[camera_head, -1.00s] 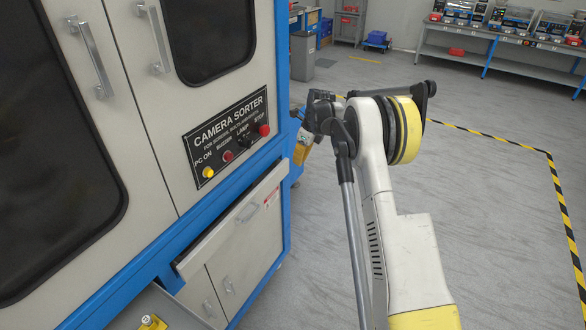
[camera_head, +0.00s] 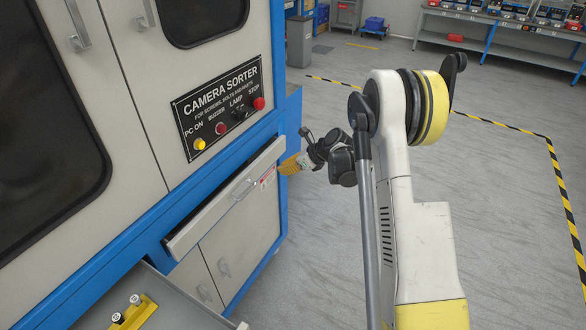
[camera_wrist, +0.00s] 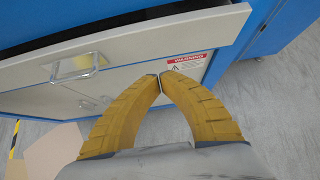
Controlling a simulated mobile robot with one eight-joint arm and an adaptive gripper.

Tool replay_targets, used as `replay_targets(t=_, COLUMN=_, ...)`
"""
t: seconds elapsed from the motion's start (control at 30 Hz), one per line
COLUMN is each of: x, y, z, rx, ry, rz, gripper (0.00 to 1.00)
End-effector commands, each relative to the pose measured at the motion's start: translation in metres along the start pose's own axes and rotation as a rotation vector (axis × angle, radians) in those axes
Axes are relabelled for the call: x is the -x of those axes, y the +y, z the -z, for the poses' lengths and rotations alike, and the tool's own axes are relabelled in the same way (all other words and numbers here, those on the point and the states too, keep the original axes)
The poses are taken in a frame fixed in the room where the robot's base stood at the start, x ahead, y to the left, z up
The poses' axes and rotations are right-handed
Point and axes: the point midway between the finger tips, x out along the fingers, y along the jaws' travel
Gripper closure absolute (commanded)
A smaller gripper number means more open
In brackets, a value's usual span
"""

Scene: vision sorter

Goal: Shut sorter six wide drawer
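Another open drawer (camera_head: 190,308) at lower left holds a yellow fixture (camera_head: 134,312). Lower cupboard doors (camera_head: 225,265) are shut below the wide drawer. A grey bin (camera_head: 299,42) and a shelf bench (camera_head: 500,42) stand at the back. The floor on the right is clear.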

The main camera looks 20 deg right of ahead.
Motion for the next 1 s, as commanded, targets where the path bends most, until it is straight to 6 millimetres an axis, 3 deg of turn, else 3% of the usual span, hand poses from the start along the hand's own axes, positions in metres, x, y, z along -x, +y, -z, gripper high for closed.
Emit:
replay_targets(t=0.1, x=-0.023, y=0.001, z=-0.003, rx=0.001, ry=0.000, rz=-0.002, gripper=1.00)
replay_targets(t=0.3, x=-0.040, y=0.000, z=-0.021, rx=0.000, ry=0.000, rz=-0.001, gripper=1.00)
replay_targets(t=0.83, x=-0.046, y=0.000, z=-0.029, rx=0.000, ry=0.001, rz=-0.001, gripper=1.00)
replay_targets(t=1.0, x=-0.064, y=0.001, z=-0.045, rx=0.001, ry=0.000, rz=-0.002, gripper=1.00)
